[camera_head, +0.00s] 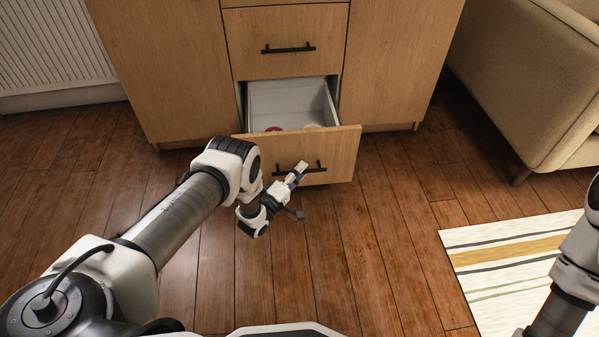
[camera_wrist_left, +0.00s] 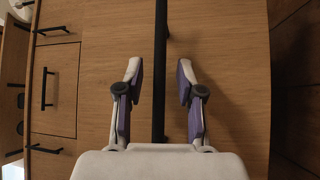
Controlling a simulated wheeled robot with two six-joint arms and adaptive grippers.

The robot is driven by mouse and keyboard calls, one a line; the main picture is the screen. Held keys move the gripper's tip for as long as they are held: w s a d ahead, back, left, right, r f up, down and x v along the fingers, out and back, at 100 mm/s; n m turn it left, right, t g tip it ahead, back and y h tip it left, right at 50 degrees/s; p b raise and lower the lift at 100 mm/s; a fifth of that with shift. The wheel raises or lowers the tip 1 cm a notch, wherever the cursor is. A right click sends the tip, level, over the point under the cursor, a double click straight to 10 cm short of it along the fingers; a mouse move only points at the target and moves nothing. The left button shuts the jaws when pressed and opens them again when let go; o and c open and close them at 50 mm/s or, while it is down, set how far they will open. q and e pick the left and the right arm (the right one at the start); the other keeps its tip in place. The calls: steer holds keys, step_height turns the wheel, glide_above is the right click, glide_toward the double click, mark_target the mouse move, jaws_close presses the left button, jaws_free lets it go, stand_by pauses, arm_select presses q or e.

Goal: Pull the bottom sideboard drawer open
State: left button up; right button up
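The bottom sideboard drawer (camera_head: 330,147) is pulled well out, and its pale inside (camera_head: 290,100) shows. Its black bar handle (camera_head: 316,168) is on the wooden front; the handle also shows in the left wrist view (camera_wrist_left: 160,70). My right gripper is out of view.
The drawer holds a red item (camera_head: 274,129) and a pale one, both partly hidden by its front. A closed drawer (camera_head: 285,40) is above. A sofa (camera_head: 530,80) stands right, a striped rug (camera_head: 500,255) lies front right. My right arm (camera_head: 570,290) shows at the right edge.

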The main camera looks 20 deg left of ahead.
arm_select(q)
steer(key=v, duration=1.2)
